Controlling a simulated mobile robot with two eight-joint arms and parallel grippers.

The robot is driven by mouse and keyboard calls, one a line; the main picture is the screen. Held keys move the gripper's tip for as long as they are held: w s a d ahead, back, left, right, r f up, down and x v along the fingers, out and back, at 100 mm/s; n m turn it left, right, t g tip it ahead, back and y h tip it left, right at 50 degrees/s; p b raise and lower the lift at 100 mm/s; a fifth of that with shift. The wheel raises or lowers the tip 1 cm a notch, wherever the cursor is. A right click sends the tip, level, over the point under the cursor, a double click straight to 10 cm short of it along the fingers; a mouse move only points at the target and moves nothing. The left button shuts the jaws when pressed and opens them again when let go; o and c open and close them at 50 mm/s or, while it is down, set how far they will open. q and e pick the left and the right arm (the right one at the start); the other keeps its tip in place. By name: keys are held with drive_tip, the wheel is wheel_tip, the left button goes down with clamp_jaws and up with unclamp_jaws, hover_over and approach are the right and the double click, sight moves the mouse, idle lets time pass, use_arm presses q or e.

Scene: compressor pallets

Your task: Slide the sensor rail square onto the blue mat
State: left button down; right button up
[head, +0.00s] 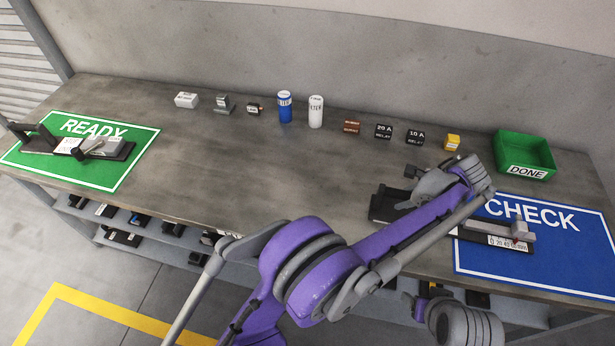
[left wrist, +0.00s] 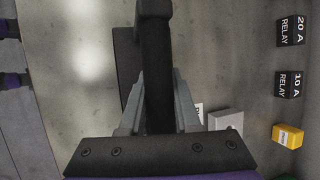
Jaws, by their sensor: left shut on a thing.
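The sensor rail (head: 384,208) is a long black base with a handle, a grey block and a scale label. It lies across the left edge of the blue CHECK mat (head: 590,270): its left end is on bare table, its right end over the mat. My purple arm hides its middle. My left gripper (head: 414,182) is shut on the rail's handle at the left end. In the left wrist view the black handle (left wrist: 158,80) stands between the two grey fingers, with part of the base (left wrist: 125,70) beside it.
A green DONE bin (head: 525,155) stands just behind the blue mat. A yellow block (head: 452,142), relays (head: 415,137) and several other small parts line the back. A similar rail (head: 40,142) lies on the green READY mat (head: 125,170). The table's middle is clear.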

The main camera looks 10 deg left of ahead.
use_arm(q)
drive_tip(key=shift+s+d+f, duration=0.1)
drive_tip(key=shift+d+f, duration=0.05)
drive_tip(key=shift+f, duration=0.1)
drive_tip(key=c, duration=1)
unclamp_jaws()
drive_tip(key=o, duration=0.5)
drive_tip(key=shift+c, duration=0.2)
drive_tip(key=shift+r, duration=0.1)
drive_tip(key=shift+r, duration=0.15)
drive_tip(key=v, duration=1.1)
drive_tip(key=shift+r, duration=0.35)
